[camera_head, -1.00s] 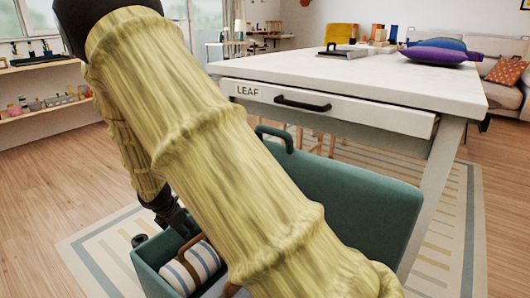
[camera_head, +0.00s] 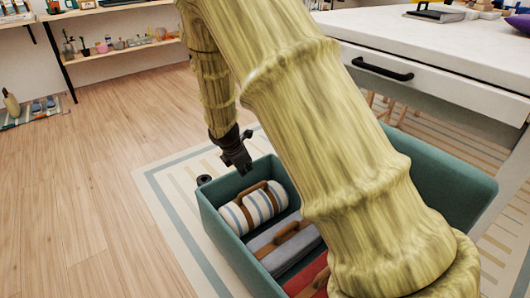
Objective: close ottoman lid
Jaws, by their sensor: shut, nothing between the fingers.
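The teal ottoman (camera_head: 222,228) stands open on the rug in the head view, its inside showing. Its raised teal lid (camera_head: 450,190) stands upright at the right, partly hidden by my arm. Inside lie a striped roll with a brown strap (camera_head: 240,212), a grey-blue item with a brown handle (camera_head: 270,240) and a red item (camera_head: 308,280). My gripper (camera_head: 243,168) is shut and empty, above the ottoman's far left corner and away from the lid. My arm hides the middle of the lid.
A white table with a drawer and black handle (camera_head: 382,69) stands right behind the lid. A patterned rug (camera_head: 165,185) lies under the ottoman. Shelves with small objects (camera_head: 110,47) line the back wall.

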